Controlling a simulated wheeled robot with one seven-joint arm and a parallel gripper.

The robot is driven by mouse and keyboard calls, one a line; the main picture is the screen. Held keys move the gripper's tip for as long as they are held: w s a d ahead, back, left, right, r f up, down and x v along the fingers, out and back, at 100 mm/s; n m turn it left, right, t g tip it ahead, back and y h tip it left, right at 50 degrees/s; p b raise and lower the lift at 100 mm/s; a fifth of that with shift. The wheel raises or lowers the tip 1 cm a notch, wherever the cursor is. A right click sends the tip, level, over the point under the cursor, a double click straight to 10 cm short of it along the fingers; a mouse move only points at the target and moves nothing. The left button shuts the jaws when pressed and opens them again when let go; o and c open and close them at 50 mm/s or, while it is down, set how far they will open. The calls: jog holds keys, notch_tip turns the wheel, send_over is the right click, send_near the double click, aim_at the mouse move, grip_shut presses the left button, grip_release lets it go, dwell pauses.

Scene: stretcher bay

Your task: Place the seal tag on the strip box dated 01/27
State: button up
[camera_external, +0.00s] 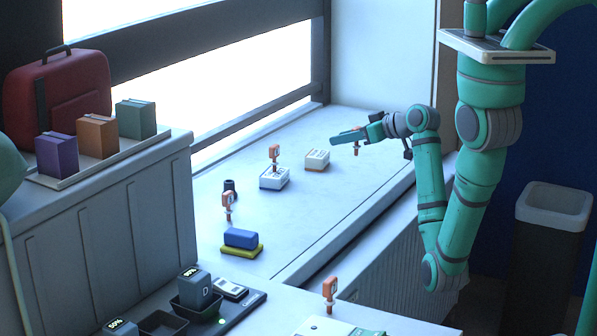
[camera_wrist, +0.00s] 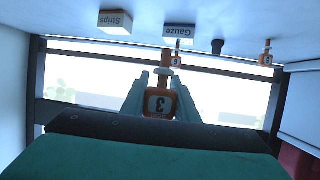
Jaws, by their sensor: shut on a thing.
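My gripper (camera_external: 350,137) is shut on an orange seal tag (camera_external: 357,149), which hangs above the counter. In the wrist view the tag (camera_wrist: 158,103) shows a "3" between the two fingers (camera_wrist: 162,80). A white box with orange markings (camera_external: 317,160) stands on the counter, left of and below my gripper. The wrist view shows a box labelled "Strips" (camera_wrist: 115,22), upside down in the picture. No date is readable on it. A white box labelled "Gauze" (camera_wrist: 180,31) stands beside it, with another orange tag (camera_external: 274,152) upright at it.
A dark cylinder (camera_external: 230,188) and another orange tag (camera_external: 228,201) stand farther left, near blue (camera_external: 241,237) and yellow (camera_external: 243,251) blocks. Another orange tag (camera_external: 330,287) stands on the front surface.

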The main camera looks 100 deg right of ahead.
jog(key=d+r+n+y, duration=0.1)
jog(key=d+r, duration=0.4)
jog(key=d, duration=0.7)
jog(key=shift+t, duration=0.4)
jog(key=shift+w+d+f, duration=0.6)
jog(key=shift+d+f, duration=1.55)
jog(key=shift+w+d+f, duration=0.55)
jog(key=shift+d+f, duration=1.55)
jog(key=shift+f, duration=0.1)
jog(key=shift+w+d+f, duration=0.6)
jog(key=shift+d+f, duration=1.55)
jog(key=shift+f, duration=0.15)
jog(key=o, duration=1)
